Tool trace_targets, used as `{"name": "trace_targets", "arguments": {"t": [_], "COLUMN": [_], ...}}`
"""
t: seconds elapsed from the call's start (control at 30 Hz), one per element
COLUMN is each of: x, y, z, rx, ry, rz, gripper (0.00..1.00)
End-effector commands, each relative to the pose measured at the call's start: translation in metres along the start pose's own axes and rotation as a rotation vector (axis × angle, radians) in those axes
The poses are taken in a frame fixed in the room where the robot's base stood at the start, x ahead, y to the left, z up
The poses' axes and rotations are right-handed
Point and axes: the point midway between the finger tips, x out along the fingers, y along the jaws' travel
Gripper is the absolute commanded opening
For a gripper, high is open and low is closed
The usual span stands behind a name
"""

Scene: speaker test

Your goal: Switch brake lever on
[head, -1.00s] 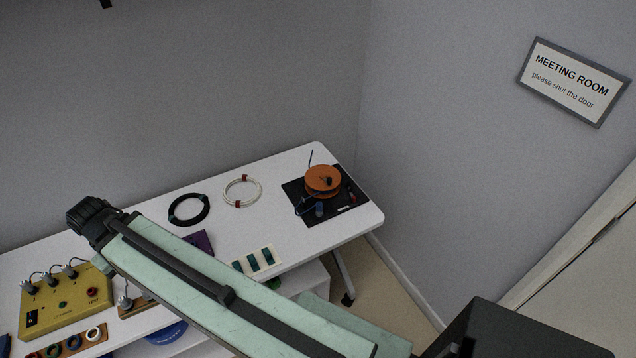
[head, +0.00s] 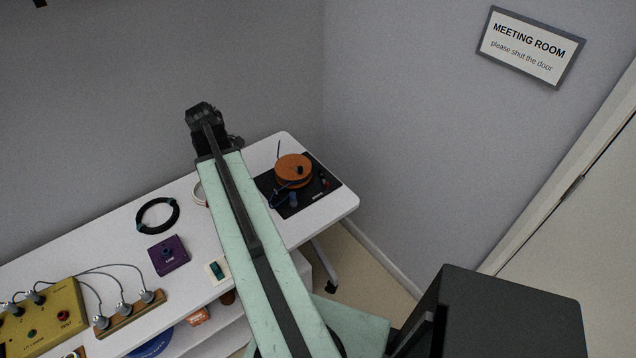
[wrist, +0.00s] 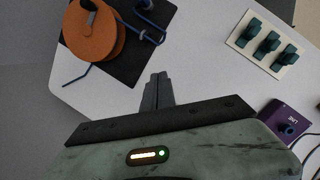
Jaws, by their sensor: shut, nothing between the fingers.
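An orange reel (head: 294,170) stands on a black baseplate (head: 325,188) at the far right of the white table. I cannot tell which part is the brake lever. My gripper (wrist: 158,76) is shut and empty, above the table and apart from the reel. In the head view my gripper (head: 203,108) is left of the reel.
Teal switches on a cream plate (wrist: 289,60) and a purple box (wrist: 285,117) lie to the right in the wrist view. A black cable coil (head: 157,216), a yellow panel (head: 45,318) and plugs on a wooden strip (head: 130,312) are further left on the table.

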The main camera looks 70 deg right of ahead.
Motion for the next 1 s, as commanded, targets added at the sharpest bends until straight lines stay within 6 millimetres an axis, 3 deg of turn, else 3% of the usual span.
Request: {"name": "trace_targets", "arguments": {"t": [0.03, 0.1, 0.2, 0.3, 0.4, 0.77, 1.0], "x": [0.016, 0.032, 0.047, 0.054, 0.056, 0.061, 0.096], "y": [0.034, 0.063, 0.086, 0.096, 0.098, 0.097, 0.093], "z": [0.041, 0.091, 0.145, 0.174, 0.183, 0.182, 0.184], "rx": [-0.004, -0.032, -0.063, -0.083, -0.09, -0.09, -0.089], "ry": [-0.032, -0.07, -0.106, -0.123, -0.129, -0.127, -0.127], "rz": [-0.015, -0.033, -0.058, -0.075, -0.08, -0.079, -0.079], "gripper": [0.0, 0.0, 0.0, 0.0, 0.0, 0.0, 0.0]}}
